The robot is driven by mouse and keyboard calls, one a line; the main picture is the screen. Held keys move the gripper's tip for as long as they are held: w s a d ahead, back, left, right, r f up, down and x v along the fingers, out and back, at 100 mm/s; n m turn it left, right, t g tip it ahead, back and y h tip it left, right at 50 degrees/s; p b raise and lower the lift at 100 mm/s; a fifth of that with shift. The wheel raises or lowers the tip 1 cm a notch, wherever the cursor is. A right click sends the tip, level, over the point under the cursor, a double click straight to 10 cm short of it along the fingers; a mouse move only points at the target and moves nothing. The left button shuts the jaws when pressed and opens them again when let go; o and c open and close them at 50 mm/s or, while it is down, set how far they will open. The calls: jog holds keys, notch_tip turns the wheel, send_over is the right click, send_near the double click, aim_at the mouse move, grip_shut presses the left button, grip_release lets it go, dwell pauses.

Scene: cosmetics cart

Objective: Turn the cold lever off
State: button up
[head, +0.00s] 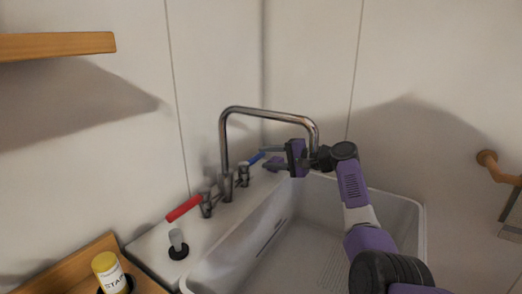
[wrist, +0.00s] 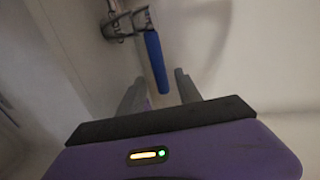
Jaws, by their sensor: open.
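The cold lever with its blue handle (head: 250,159) is on the far tap of the sink, just left of my gripper in the head view. In the wrist view the blue handle (wrist: 156,62) hangs down from its metal tap body (wrist: 117,27), and its tip points toward the space between my fingers. My gripper (head: 270,157) is open; its two fingers also show in the wrist view (wrist: 158,92). Nothing is held between them. I cannot tell whether a finger touches the handle. The hot lever has a red handle (head: 184,208) on the near tap.
A tall bent metal spout (head: 268,112) rises between the two taps, close to my gripper. The white basin (head: 300,245) lies below my arm and looks empty. A wooden shelf (head: 55,45) is above left.

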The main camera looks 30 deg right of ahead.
jog(key=shift+p+v, duration=1.15)
jog(key=shift+v, duration=0.75)
jog(key=shift+f, duration=0.1)
jog(key=shift+o, duration=0.6)
